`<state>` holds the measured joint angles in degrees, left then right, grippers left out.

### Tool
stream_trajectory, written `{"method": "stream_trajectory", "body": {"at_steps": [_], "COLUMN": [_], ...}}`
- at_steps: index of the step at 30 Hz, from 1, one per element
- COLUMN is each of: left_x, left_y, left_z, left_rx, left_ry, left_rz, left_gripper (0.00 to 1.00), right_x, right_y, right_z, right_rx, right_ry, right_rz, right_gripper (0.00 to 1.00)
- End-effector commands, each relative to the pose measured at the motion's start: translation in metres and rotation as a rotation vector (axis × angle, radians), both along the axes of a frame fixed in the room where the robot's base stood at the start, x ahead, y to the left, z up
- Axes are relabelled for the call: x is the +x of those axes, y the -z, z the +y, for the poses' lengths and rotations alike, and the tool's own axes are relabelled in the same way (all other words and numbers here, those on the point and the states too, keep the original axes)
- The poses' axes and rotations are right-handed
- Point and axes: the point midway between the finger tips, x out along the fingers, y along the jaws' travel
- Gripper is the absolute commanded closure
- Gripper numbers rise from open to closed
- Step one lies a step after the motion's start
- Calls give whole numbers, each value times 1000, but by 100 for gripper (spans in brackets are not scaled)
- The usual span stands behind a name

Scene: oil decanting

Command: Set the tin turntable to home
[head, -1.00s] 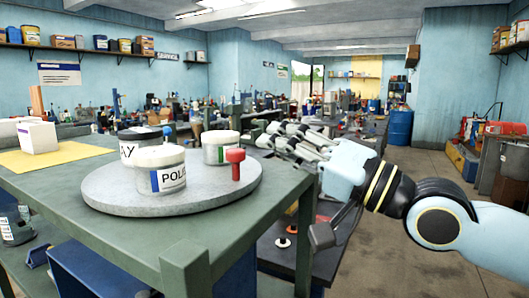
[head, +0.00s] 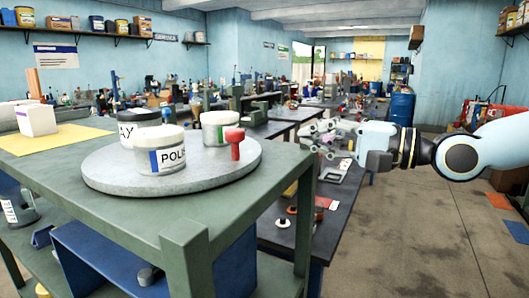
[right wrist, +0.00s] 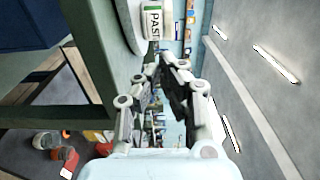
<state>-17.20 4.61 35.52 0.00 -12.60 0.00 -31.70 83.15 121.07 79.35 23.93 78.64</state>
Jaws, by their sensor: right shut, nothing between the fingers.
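The grey round turntable (head: 115,182) lies on the green bench at left in the head view. It bears a white jar marked POLISH (head: 162,160), a dark-lidded jar (head: 128,128), a green-labelled jar (head: 217,131) and, near its right edge, an upright red peg (head: 235,148). A small blue knob (head: 166,115) shows behind the POLISH jar. My right gripper (head: 312,138) is shut and empty, to the right of the turntable and apart from it. In the right wrist view, the gripper (right wrist: 168,62) points past the turntable's edge (right wrist: 132,28) and a PASTE jar (right wrist: 153,20). My left gripper is out of view.
The green bench (head: 125,232) also holds a white box (head: 36,119) on a yellow sheet (head: 60,138) at left. A dark lower table (head: 305,215) with small discs stands beyond its right side. Open floor (head: 430,240) lies to the right.

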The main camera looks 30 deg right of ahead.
Motion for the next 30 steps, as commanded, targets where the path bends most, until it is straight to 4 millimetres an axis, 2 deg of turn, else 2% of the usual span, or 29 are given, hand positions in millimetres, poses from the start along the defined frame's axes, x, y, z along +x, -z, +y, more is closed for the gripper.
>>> {"method": "stream_trajectory", "body": {"at_steps": [1,5,11,24,27,30], "left_x": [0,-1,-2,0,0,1], "left_y": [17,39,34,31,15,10], "left_z": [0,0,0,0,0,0], "left_rx": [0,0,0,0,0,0], "left_ry": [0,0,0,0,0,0], "left_rz": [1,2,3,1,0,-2], "left_gripper": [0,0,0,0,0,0], "right_x": [6,16,27,61,55,52], "right_y": [6,6,-2,-4,-6,-4], "right_z": [3,10,12,36,51,62], "right_rx": [4,4,6,10,7,6], "right_ry": [1,-5,12,-4,-6,-5], "right_rz": [-7,-7,-7,-5,-1,-2], "right_gripper": [100,100,100,100,100,100]}}
